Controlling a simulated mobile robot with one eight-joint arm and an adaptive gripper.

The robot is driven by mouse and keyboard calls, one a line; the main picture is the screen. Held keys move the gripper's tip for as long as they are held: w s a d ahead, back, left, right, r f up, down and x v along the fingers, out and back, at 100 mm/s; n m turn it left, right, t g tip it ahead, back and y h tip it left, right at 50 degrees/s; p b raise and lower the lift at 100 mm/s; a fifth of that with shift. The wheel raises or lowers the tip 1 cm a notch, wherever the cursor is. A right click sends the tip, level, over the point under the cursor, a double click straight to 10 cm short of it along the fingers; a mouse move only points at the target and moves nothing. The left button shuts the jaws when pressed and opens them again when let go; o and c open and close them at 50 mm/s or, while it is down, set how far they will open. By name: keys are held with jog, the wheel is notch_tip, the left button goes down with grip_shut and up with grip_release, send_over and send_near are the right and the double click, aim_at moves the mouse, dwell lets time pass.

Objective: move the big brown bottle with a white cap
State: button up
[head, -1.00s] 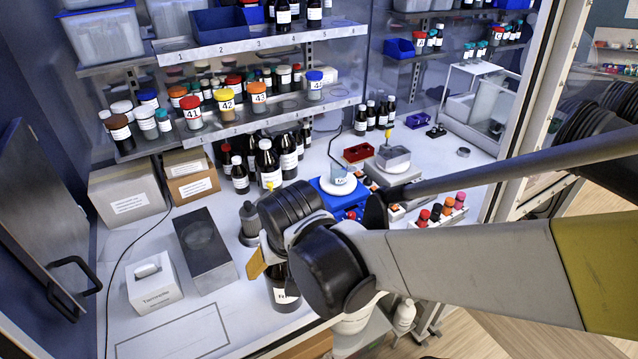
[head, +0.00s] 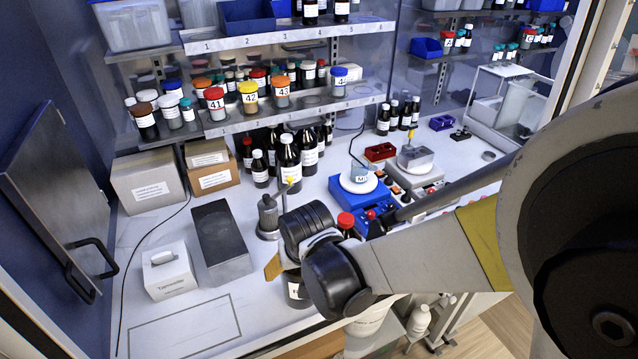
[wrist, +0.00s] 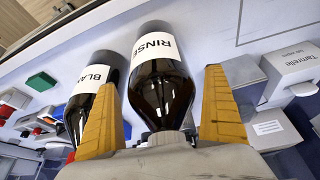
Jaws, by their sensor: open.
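A large dark brown bottle (wrist: 165,95) with a label reading "RINSE" shows upside down in the wrist view. It stands between the two yellow fingers of my open gripper (wrist: 160,108), and I cannot tell whether they touch it. A whitish part shows at its neck end, perhaps its cap. In the head view my gripper (head: 278,266) is near the bench's front, and a dark labelled bottle (head: 298,291) shows below it, its top hidden by my wrist. Other big brown bottles with white caps (head: 289,155) stand under the lower shelf.
A red cap (head: 346,221) shows just behind my wrist. A tissue box (head: 170,272), a grey block (head: 221,243) and a blue stirrer (head: 345,192) stand nearby. An outlined rectangle (head: 185,330) on the bench is bare.

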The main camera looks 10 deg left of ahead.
jog(key=shift+x, duration=0.85)
jog(key=c, duration=1.4)
